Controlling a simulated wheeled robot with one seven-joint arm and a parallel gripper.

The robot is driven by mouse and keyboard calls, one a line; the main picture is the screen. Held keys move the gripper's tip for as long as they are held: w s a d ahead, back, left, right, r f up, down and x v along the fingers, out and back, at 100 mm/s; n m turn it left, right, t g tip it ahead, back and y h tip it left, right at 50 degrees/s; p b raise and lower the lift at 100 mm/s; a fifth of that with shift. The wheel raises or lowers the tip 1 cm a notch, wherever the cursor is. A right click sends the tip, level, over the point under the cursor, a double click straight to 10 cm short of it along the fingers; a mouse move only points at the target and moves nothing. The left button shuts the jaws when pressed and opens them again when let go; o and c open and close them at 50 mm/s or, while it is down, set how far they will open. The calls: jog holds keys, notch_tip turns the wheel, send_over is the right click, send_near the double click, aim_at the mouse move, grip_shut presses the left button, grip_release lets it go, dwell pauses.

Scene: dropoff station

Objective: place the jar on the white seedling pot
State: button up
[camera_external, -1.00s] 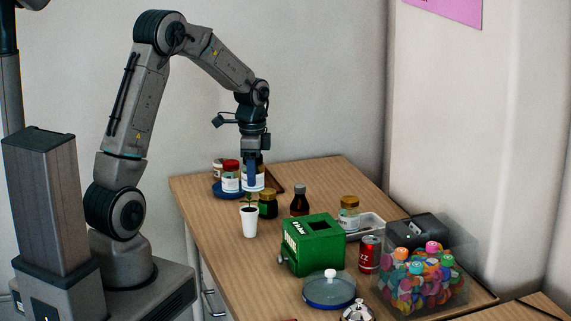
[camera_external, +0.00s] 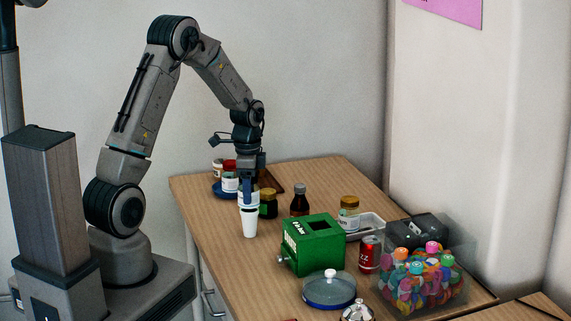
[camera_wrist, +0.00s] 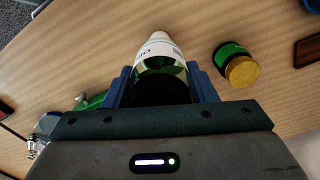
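A jar with a white label (camera_external: 248,201) is between the fingers of my gripper (camera_external: 248,194), which is shut on it. The wrist view shows the jar (camera_wrist: 158,68) upright between two blue fingers (camera_wrist: 160,85). The white seedling pot (camera_external: 249,225) stands on the table directly below the jar in the external view. The jar's bottom is at or just above the pot's rim; I cannot tell whether they touch. The seedling is hidden behind the jar and fingers.
A dark jar with a gold lid (camera_external: 268,205) stands close to the pot's right, also in the wrist view (camera_wrist: 238,66). A brown bottle (camera_external: 300,201), a green box (camera_external: 313,247) and a red can (camera_external: 370,255) stand farther right.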

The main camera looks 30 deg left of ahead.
jog(key=o, duration=0.3)
jog(key=shift+o, duration=0.2)
notch_tip(320, 180, up, 12)
jog(key=shift+r, duration=0.1)
jog(key=s+a+r+n+t, duration=0.1)
jog(key=s+a+n, duration=0.1)
jog(key=s+n, duration=0.2)
jog(key=s+a+r+n+t, duration=0.1)
jog(key=s+n, duration=0.4)
jog(key=s, duration=0.6)
jog(key=s+a+r+n+t, duration=0.1)
jog(key=s+a+r+n, duration=0.2)
jog(key=s, duration=0.5)
jog(key=shift+s+a+n, duration=0.25)
jog(key=shift+a+n, duration=0.15)
jog(key=shift+n, duration=0.4)
